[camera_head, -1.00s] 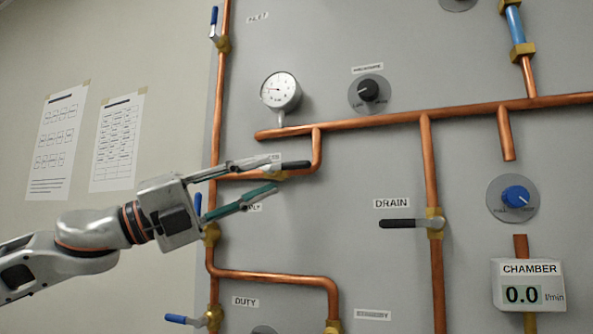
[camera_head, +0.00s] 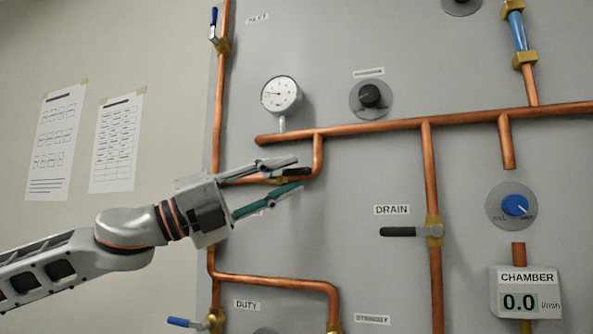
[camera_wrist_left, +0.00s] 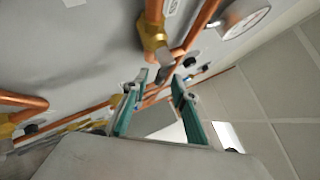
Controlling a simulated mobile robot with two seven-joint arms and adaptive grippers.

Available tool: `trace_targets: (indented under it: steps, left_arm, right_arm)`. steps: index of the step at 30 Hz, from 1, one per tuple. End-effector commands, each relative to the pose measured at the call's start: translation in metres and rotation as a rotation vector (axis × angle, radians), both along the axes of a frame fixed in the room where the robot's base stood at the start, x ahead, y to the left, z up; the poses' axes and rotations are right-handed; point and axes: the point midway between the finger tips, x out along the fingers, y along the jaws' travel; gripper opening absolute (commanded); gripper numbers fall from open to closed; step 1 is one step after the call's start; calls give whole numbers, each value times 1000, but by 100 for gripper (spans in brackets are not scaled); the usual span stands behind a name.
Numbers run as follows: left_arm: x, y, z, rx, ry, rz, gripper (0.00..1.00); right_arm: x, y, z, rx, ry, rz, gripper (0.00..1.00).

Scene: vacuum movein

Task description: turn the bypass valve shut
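The bypass valve is most likely the black-handled one (camera_head: 297,172) on the short copper branch under the gauge; its label is hidden behind my gripper. Its handle lies nearly level, along the pipe. My left gripper (camera_head: 294,175) is open, with one finger above the handle and the other below it in the head view. Contact cannot be told. In the left wrist view the brass valve body (camera_wrist_left: 152,36) shows beyond the open fingers (camera_wrist_left: 161,79), with a dark handle near their tips. My right gripper is not in view.
The DRAIN valve (camera_head: 407,231) has a level black handle to the right. A pressure gauge (camera_head: 281,94) and a black knob (camera_head: 370,96) sit above. The CHAMBER flow display (camera_head: 525,293) reads 0.0. The panel between gripper and DRAIN valve is clear.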

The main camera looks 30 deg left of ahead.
Motion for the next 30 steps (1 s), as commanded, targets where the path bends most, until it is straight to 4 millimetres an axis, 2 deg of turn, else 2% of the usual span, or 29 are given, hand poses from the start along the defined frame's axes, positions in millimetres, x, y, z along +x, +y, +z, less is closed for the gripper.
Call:
trace_targets:
  steps: [13, 29, 30]
  left_arm:
    - [18, -11, 6, 2, 3, 3, 27]
    - [21, -16, 11, 0, 0, 0, 27]
    - [21, -16, 11, 0, 0, 0, 22]
  right_arm:
    - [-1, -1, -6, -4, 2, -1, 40]
    - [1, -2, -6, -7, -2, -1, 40]
    - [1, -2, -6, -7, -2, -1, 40]
